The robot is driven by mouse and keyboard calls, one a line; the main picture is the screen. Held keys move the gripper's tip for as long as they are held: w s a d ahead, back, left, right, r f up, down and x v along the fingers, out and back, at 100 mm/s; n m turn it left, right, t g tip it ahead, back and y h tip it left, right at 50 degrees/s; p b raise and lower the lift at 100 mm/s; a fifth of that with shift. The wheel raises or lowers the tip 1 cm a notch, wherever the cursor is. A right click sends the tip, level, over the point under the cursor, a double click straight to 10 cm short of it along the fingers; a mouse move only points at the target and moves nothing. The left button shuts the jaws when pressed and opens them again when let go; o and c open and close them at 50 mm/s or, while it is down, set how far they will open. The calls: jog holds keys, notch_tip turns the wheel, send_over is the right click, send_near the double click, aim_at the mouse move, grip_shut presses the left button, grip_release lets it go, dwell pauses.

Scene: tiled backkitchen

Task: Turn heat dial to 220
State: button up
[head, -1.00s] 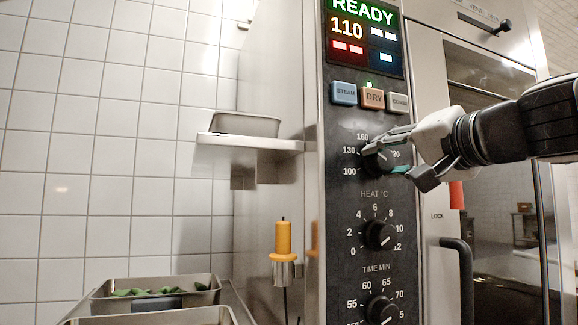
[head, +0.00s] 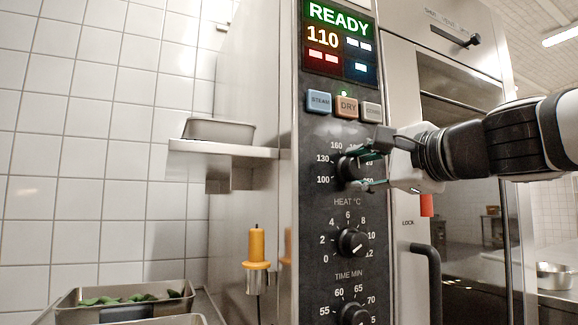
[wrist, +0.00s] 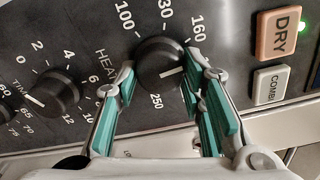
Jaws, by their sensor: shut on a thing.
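The heat dial (head: 347,170) is the top black knob on the oven's control panel, with a scale running from 100 to 250. It also shows in the wrist view (wrist: 152,60), where its white mark points right, past 160 and short of 250. The numbers there are hidden by a finger. My gripper (head: 363,164) reaches in from the right, one finger above the dial and one below. In the wrist view my gripper (wrist: 160,70) has its teal-padded fingers on both sides of the dial, shut on it. The display (head: 338,40) reads READY and 110.
Below are two more black dials (head: 353,242) (head: 355,314). Steam, dry and combi buttons (head: 347,107) sit above. An orange-handled probe (head: 257,246) and a shelf with a metal pan (head: 219,131) are left. The oven door handle (head: 428,275) is lower right.

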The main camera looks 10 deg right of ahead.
jog(key=m+p, duration=0.1)
jog(key=m, duration=0.2)
jog(key=shift+m, duration=0.4)
jog(key=m+p, duration=0.1)
jog(key=m, duration=0.2)
jog(key=shift+a+m+p, duration=0.1)
jog(key=shift+m+p, duration=0.2)
jog(key=m+p, duration=0.2)
jog(key=m, duration=0.2)
jog(key=shift+f, duration=0.1)
jog(key=shift+a+m+p, duration=0.1)
jog(key=shift+m+p, duration=0.5)
jog(key=shift+m, duration=1)
jog(key=shift+f, duration=0.1)
jog(key=o, duration=1.1)
jog(key=shift+s, duration=0.15)
